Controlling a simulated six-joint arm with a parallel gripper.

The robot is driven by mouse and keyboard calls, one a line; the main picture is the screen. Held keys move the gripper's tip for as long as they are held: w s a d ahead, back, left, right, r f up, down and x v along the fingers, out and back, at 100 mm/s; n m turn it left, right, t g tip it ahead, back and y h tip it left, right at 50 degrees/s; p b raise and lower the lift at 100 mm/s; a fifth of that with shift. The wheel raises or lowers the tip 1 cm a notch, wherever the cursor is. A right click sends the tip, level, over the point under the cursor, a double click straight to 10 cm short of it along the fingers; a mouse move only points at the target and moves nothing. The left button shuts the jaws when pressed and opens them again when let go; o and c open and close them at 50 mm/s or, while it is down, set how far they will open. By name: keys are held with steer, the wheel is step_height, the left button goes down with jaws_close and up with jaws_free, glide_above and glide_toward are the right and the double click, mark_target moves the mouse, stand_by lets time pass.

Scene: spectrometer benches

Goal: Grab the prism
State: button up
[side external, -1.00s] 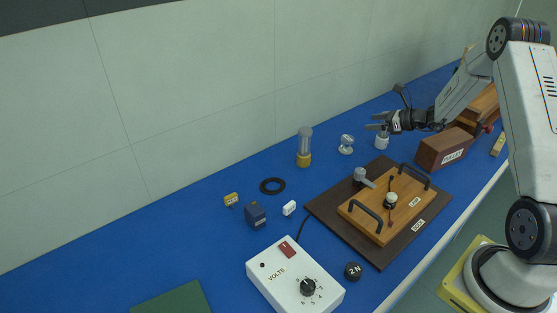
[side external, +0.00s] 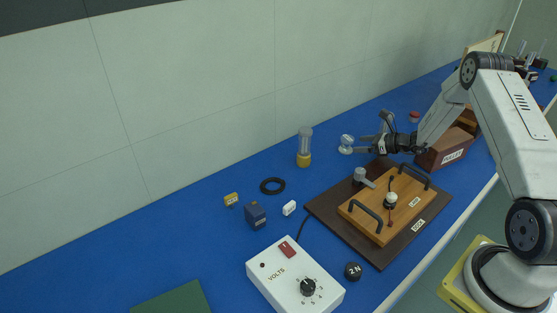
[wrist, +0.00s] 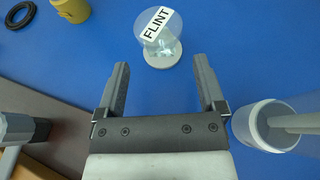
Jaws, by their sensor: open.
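The prism (wrist: 163,47) is a clear glass piece labelled FLINT on a round white base. It stands upright on the blue bench, and it also shows in the side view (side external: 346,142). My gripper (wrist: 160,64) is open and empty. In the wrist view its two fingers point toward the prism, which lies just beyond the fingertips and between their lines. In the side view my gripper (side external: 362,144) is low, just right of the prism. I cannot tell whether they touch.
A grey post (wrist: 18,128) is to the left. A yellow-based tube (side external: 304,159) and black ring (side external: 272,187) lie left of the prism. The LASER board (side external: 360,228) is in front; the PULLEY box (side external: 432,157) is right.

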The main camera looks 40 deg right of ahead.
mark_target(349, 145)
steer(key=shift+w+a+f, duration=0.1)
steer(key=shift+w, duration=0.1)
steer(key=shift+x, duration=2.5)
steer(key=shift+s+f, duration=0.1)
jaws_close()
